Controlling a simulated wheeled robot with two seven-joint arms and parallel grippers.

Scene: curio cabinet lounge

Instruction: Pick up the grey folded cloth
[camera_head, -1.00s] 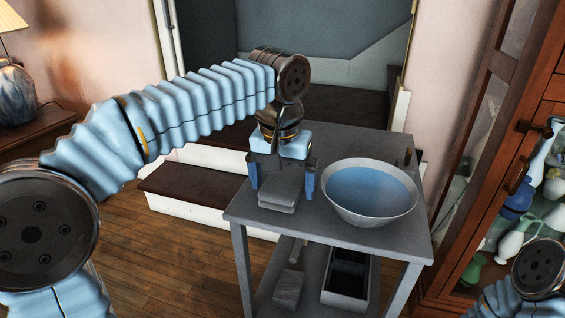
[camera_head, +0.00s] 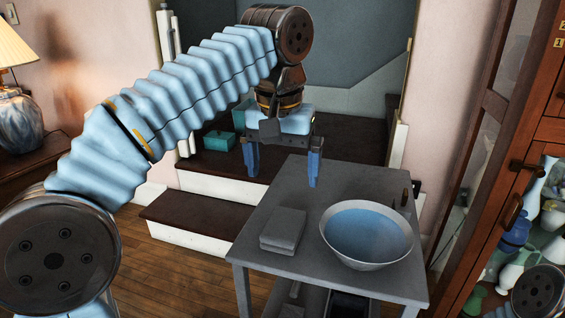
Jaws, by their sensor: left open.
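The grey folded cloth (camera_head: 284,230) lies flat on the left part of a grey table (camera_head: 262,262), in full view. My left gripper (camera_head: 283,178) hangs above and behind the cloth with its two blue fingers spread apart. It is open, with nothing between its fingers, and is clear of the cloth. Only a dark joint of my right arm shows at the lower right edge; its gripper is out of view.
A wide bowl of blue water (camera_head: 366,236) stands right of the cloth on the table. A glass-fronted wooden cabinet (camera_head: 490,150) with vases is at the right. Steps (camera_head: 195,222) rise behind the table. A lamp (camera_head: 18,110) stands at the far left.

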